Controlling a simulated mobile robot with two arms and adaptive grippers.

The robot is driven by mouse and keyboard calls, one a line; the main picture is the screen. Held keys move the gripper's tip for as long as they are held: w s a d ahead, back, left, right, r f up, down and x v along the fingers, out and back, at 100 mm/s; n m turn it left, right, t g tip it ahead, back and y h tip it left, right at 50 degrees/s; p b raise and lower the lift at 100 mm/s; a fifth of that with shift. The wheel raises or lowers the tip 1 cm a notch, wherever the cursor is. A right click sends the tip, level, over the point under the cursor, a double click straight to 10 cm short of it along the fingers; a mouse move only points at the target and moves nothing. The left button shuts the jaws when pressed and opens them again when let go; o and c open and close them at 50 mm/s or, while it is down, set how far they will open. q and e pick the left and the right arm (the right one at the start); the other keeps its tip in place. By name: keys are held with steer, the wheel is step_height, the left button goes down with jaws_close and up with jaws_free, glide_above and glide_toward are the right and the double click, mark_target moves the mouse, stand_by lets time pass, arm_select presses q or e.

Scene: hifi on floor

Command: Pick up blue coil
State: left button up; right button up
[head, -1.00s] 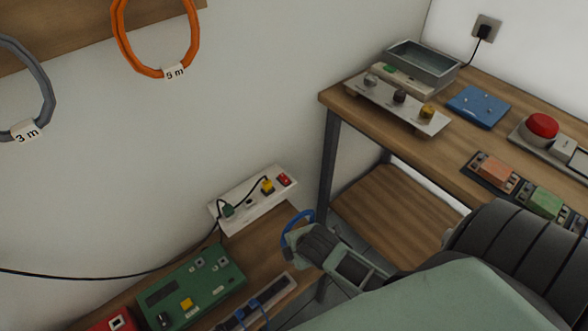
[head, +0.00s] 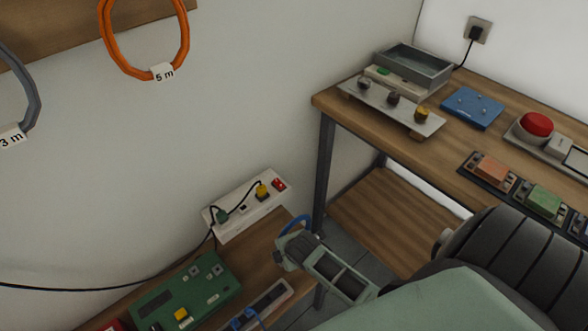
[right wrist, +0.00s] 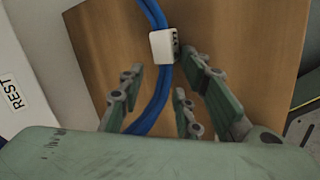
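The blue coil (right wrist: 163,79) with a white tag (right wrist: 163,46) runs down between the fingers of my right gripper (right wrist: 165,92) in the right wrist view. The fingers stand apart on both sides of it, with gaps visible. The lower part of the coil is hidden behind my gripper body. In the head view a small arc of the blue coil (head: 294,222) shows beyond my right gripper (head: 284,247), near the shelf's right end. My left gripper is in neither view.
A white power strip (head: 243,205) and a green box (head: 185,292) are left of the gripper. A table leg (head: 323,170) stands just to the right. An orange coil (head: 107,38) and a grey coil (head: 33,97) hang on the wall.

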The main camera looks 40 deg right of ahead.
jaws_close()
steer(key=shift+r, duration=0.1)
stand_by(0.4)
steer(key=shift+r, duration=0.65)
step_height(320, 180, up, 3)
steer(key=shift+f+p, duration=0.1)
steer(key=shift+p, duration=0.35)
steer(key=s+d+r+p, duration=0.1)
steer(key=s+d+r, duration=0.5)
steer(key=s, duration=0.3)
steer(key=shift+s+d+r, duration=0.15)
steer(key=shift+d+r, duration=0.25)
steer(key=shift+d, duration=0.1)
